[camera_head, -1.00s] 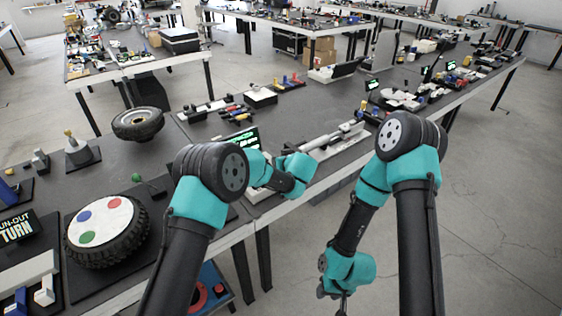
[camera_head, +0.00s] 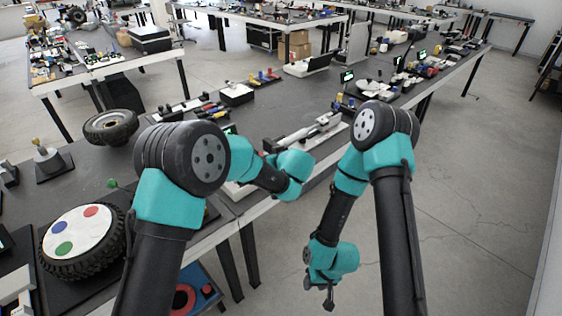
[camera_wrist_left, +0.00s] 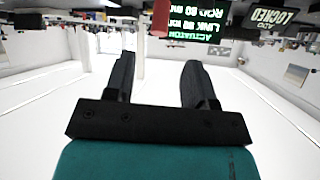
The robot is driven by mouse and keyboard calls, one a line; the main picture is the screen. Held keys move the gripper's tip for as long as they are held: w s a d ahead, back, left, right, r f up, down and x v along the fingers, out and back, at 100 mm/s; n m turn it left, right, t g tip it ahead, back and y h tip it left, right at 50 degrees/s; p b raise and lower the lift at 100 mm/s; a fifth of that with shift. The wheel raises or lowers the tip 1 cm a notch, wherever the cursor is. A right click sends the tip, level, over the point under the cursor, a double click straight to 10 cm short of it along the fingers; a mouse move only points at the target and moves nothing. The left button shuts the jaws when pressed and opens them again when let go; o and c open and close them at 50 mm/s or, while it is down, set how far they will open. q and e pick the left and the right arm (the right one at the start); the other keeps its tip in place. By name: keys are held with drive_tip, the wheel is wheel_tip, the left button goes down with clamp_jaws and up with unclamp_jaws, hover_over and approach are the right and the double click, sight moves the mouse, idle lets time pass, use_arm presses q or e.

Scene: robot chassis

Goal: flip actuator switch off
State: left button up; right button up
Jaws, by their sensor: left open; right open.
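A dark sign with green lettering, one word seeming to read ACTUATOR, appears upside down at the top of the left wrist view (camera_wrist_left: 205,20). A silver rod assembly on a white base (camera_head: 320,128), perhaps the actuator, lies along the front table edge in the head view. I cannot make out the switch. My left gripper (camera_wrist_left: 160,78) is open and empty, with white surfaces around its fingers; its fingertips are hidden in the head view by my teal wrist. My right gripper (camera_head: 329,294) hangs over the floor in front of the table, open and empty.
A red block (camera_wrist_left: 161,17) and a LOCKED sign (camera_wrist_left: 273,18) show near the left wrist view's top. A tyre with coloured dots (camera_head: 82,240) lies at the left, another tyre (camera_head: 110,127) behind it. The floor at right (camera_head: 470,210) is clear.

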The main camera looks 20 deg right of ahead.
use_arm(q)
drive_tip(key=v, duration=0.7)
idle(0.3)
drive_tip(key=s+a+f+m+g+h, duration=0.1)
drive_tip(key=s+a+f+g, duration=0.35)
drive_tip(key=a+f, duration=0.55)
drive_tip(key=s+a+f+m+g, duration=0.1)
drive_tip(key=s+a+f+g, duration=0.2)
drive_tip(key=a+f+g, duration=0.5)
drive_tip(key=s+a+f+h, duration=0.2)
drive_tip(key=s+a+f, duration=0.2)
drive_tip(key=s+a, duration=0.3)
drive_tip(key=s+a+f+n+t+h, duration=0.1)
drive_tip(key=s+a+f+h, duration=0.1)
drive_tip(key=s+a+f, duration=0.2)
drive_tip(key=s+a+f+n+h, duration=0.1)
drive_tip(key=s+a+f, duration=0.3)
drive_tip(key=s+a, duration=0.5)
drive_tip(key=a+h, duration=0.1)
drive_tip(key=a, duration=0.2)
drive_tip(key=shift+s+a+t, duration=0.3)
drive_tip(key=shift+s+t, duration=0.05)
drive_tip(key=shift+f, duration=0.1)
